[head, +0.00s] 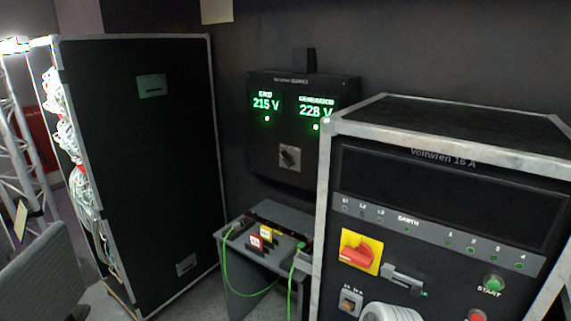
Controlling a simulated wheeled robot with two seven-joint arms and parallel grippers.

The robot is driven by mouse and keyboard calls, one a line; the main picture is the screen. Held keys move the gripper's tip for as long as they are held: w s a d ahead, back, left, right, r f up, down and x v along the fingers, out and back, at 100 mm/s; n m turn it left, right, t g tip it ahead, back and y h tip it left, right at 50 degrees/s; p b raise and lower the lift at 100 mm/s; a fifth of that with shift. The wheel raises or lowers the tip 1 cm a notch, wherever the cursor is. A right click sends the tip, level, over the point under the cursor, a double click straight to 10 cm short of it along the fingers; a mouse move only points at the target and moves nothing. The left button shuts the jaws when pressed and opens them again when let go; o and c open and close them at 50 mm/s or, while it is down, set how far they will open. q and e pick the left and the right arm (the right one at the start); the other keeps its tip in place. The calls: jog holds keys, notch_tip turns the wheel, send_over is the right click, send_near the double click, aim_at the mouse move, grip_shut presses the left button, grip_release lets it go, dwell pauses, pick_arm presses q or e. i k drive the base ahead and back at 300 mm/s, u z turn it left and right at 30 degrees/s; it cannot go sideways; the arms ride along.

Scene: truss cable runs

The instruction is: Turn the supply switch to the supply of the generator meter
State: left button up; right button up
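The supply switch (289,157) is a dark knob on a light square plate, low on a black wall panel (267,147). The knob looks slanted, but it is too small to tell for sure which side it points to. The grid meter (265,104) at the panel's upper left reads 215 V in green. The generator meter (316,108) at the upper right reads 228 V. A green lamp glows under each meter. The flight case in front hides the panel's lower right corner. Neither of my grippers is in view.
A grey table (247,250) with green cables stands below the panel. A tall black case (140,190) with cable bundles stands left. A grey mesh object (40,285) fills the lower left.

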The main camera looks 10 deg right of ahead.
aim_at(288, 159)
jog(key=u, duration=0.35)
jog(key=i, duration=0.4)
jog(key=u, duration=0.8)
jog(key=i, duration=1.25)
jog(key=z, duration=0.2)
